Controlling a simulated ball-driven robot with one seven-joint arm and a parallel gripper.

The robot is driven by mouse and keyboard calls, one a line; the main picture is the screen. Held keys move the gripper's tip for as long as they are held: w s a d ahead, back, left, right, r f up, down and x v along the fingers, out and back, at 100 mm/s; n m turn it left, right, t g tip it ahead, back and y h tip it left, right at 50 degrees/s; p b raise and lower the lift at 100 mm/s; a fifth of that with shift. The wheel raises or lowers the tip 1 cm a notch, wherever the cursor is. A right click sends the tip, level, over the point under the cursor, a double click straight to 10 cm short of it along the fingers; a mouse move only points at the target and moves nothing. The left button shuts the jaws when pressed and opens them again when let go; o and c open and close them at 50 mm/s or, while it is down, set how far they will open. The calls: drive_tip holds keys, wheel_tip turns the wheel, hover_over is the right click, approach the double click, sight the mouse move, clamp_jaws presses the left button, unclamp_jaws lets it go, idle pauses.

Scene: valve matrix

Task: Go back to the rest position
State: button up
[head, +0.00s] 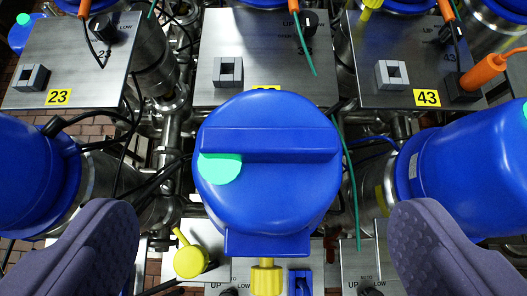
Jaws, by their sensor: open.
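My gripper (262,255) shows at the bottom of the head view as two dark purple-grey fingers, one at the lower left and one at the lower right. They are wide apart, with nothing held between them. A blue round valve head (265,185) with a raised bar and a light green spot stands in the middle of the view, beyond and between the fingers. I cannot tell how far below the fingers it lies. No marker of a rest position shows.
Blue valve bodies stand at left (35,175) and right (465,170). Steel panels numbered 23 (70,60) and 43 (400,60) flank a middle panel (225,45). An orange plug (483,72) sits at right. Yellow knobs (190,260), cables and pipes fill the gaps.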

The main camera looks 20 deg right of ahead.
drive_tip(key=a+r+n+t+y+b, duration=0.2)
drive_tip(key=a+t+b, duration=0.4)
drive_tip(key=b, duration=1.8)
drive_tip(key=a+r+n, duration=0.1)
drive_tip(key=a+r, duration=0.1)
drive_tip(key=a, duration=0.4)
drive_tip(key=shift+a+r+t+y+b, duration=0.15)
drive_tip(key=shift+r+t+y+b, duration=0.1)
drive_tip(key=shift+t+y+b, duration=0.05)
drive_tip(key=shift+f, duration=0.1)
